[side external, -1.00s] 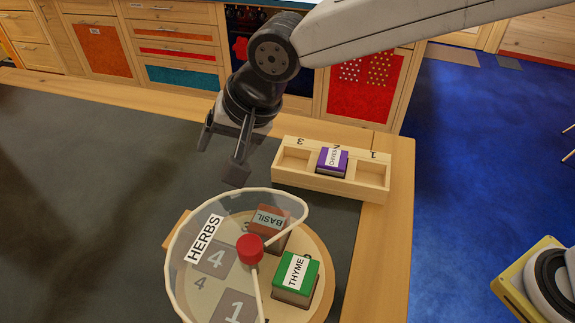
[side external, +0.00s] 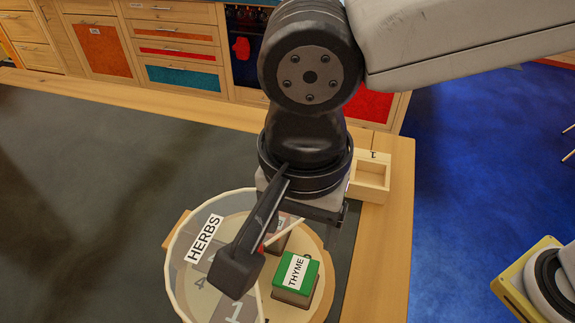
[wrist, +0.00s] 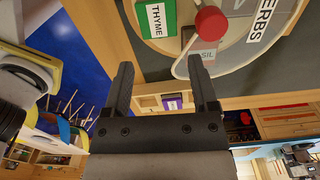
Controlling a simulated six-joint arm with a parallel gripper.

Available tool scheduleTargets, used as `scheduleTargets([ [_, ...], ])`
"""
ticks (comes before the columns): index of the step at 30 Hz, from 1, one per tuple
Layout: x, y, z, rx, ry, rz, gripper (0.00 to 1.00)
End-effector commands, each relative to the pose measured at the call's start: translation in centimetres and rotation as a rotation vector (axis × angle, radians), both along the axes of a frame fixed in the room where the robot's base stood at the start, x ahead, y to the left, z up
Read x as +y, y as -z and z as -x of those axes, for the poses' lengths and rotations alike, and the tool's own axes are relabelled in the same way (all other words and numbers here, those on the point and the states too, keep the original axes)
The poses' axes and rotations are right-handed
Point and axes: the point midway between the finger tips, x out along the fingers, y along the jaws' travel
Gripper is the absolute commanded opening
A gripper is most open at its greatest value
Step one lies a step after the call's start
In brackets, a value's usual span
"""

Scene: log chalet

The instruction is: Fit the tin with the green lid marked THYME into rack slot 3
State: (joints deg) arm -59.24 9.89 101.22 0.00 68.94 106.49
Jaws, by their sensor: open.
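The THYME tin (side external: 297,278) with its green lid stands on the round wooden carousel (side external: 322,300), outside the clear HERBS screen. It also shows at the top of the wrist view (wrist: 157,18). My gripper (side external: 287,250) is open and empty, above the carousel; one finger hangs over the screen, left of the tin in the side view. The wooden rack (side external: 383,172) shows slot 1 empty; my arm hides slots 2 and 3 there. In the wrist view a purple-lidded tin (wrist: 172,103) sits in the rack, between my fingers.
The clear HERBS screen (side external: 178,268) curves around the carousel's left and back. A red knob (wrist: 210,23) rises at the centre. The dark tabletop (side external: 90,180) is clear at left.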

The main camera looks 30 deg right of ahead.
Motion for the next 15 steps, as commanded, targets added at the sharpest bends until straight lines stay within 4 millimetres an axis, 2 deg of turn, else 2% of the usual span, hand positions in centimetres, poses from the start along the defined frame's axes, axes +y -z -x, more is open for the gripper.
scheduleTargets([
  [6, 0.0, 1.8, 0.0, 0.001, -0.001, 0.001, 0.75],
  [15, 0.0, 2.4, 0.0, 0.000, -0.002, 0.000, 0.75],
])
